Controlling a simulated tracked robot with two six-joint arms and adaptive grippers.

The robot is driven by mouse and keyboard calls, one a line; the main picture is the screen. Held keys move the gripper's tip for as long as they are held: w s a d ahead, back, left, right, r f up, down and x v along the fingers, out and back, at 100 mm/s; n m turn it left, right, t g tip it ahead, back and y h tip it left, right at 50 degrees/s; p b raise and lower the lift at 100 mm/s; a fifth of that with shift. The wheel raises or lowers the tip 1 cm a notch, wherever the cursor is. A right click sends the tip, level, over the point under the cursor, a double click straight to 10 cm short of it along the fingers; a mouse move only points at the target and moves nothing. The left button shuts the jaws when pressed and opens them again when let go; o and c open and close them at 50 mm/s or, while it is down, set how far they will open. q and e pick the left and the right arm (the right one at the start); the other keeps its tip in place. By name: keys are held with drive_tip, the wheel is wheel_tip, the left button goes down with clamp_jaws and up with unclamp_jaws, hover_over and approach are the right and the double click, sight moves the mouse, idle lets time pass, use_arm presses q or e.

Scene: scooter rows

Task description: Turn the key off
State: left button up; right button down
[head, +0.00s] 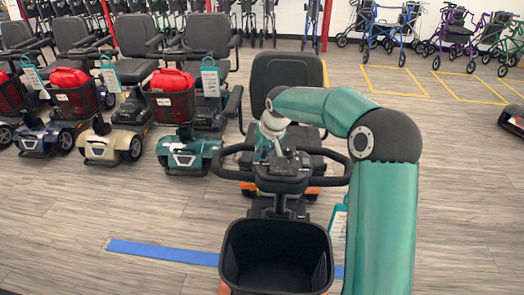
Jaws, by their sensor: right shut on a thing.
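A mobility scooter with a black seat (287,78) and a black front basket (277,258) stands right in front of me. Its black handlebar (232,162) loops out to both sides of a dark control console (283,172). My right arm comes in from the lower right and bends over the console from above. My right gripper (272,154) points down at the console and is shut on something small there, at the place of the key. The key itself is hidden by the fingers and is too small to make out. My left gripper is not in view.
A row of parked scooters stands at the left, including a teal one (187,155), some with red bags (172,80) in baskets. Rollators (457,35) line the back right. A blue floor strip (165,251) runs beside the basket. Floor at the right is mostly clear.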

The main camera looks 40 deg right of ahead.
drive_tip(key=shift+w+d+r+n+y, duration=0.1)
drive_tip(key=shift+n+y, duration=0.2)
drive_tip(key=shift+n, duration=0.1)
drive_tip(key=c, duration=1.1)
unclamp_jaws()
drive_tip(key=v, duration=1.1)
drive_tip(key=shift+s+r, duration=0.3)
drive_tip(key=shift+s, duration=0.05)
